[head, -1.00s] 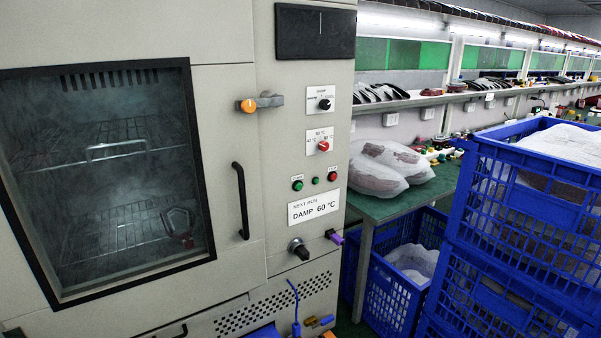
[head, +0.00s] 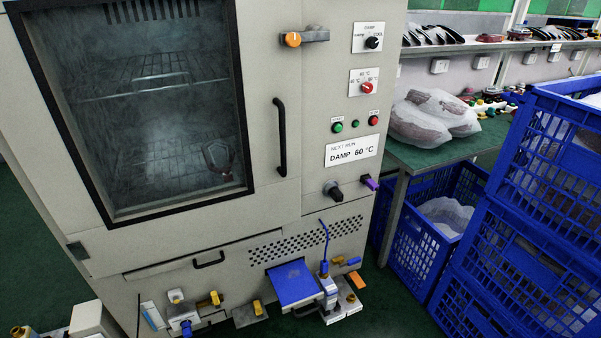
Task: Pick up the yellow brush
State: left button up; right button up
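No object can be told for certain as the yellow brush. Several small yellow pieces show low in front of the grey oven cabinet (head: 340,230). One yellow piece (head: 215,298) is at the lower middle left, and another yellow piece (head: 258,307) stands on a grey block to its right. A small yellow-brown piece (head: 353,261) and an orange piece (head: 357,280) are to the right of the blue tray (head: 293,283). They are too small to tell their shape. Neither of my grippers can be made out in the view.
The oven door has a black handle (head: 281,138). A white and blue item (head: 327,290) stands beside the blue tray. Blue crates (head: 545,190) are stacked at the right. A green table (head: 440,153) holds wrapped bundles (head: 432,117). Green floor (head: 35,255) is clear at the left.

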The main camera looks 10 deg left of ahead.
aim_at(257, 306)
jog(key=i+j+u, duration=0.45)
jog(key=i+j, duration=0.15)
jog(key=i+j+u, duration=0.45)
jog(key=i+j, duration=0.15)
jog(key=i, duration=0.05)
